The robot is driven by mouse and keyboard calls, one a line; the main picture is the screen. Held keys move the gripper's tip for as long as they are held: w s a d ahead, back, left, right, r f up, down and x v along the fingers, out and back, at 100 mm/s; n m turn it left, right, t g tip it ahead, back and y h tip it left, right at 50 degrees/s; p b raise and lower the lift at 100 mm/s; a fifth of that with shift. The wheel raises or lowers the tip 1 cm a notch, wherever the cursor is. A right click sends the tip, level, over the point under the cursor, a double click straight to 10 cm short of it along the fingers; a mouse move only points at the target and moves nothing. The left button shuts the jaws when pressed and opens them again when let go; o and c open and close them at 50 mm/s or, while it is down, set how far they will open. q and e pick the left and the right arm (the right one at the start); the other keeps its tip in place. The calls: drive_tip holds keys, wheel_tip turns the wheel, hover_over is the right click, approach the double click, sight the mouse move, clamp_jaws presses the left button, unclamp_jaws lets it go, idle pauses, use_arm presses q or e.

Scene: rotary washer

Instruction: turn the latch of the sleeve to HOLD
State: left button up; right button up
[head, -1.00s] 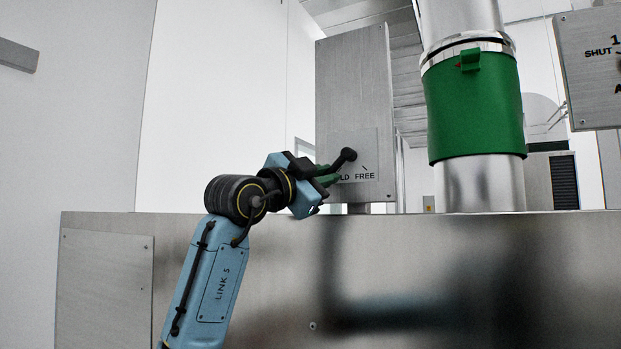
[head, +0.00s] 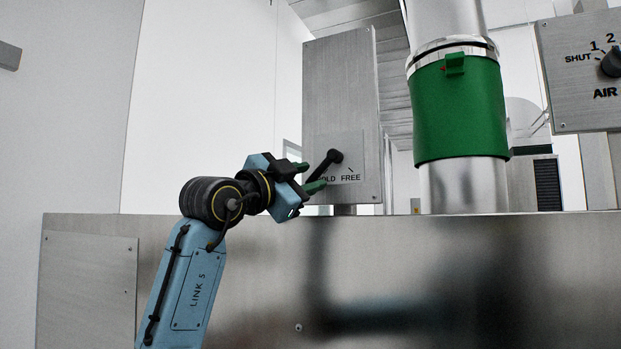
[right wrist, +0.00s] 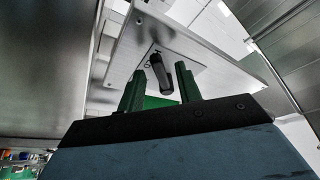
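The latch (head: 325,164) is a black lever with a round hub on a grey panel plate. It slants down-left from its hub, over the start of the word HOLD; FREE is to its right. My right gripper (head: 313,177) is open just left of the latch, with green fingers. In the right wrist view, the latch (right wrist: 161,75) shows between and beyond the two fingertips (right wrist: 160,86), with a gap on each side. I cannot tell whether any finger touches it. The green sleeve (head: 460,110) is around the metal pipe, right of the panel. My left gripper is not in view.
The grey box panel (head: 340,85) carries the latch. A steel wall or counter (head: 430,270) runs across below it. At the right is another panel (head: 575,90) with a black knob (head: 612,63) and marks SHUT, 1, 2 and AIR.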

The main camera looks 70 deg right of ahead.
drive_tip(key=b+v, duration=0.1)
drive_tip(key=v, duration=1.1)
drive_tip(key=shift+b, duration=0.3)
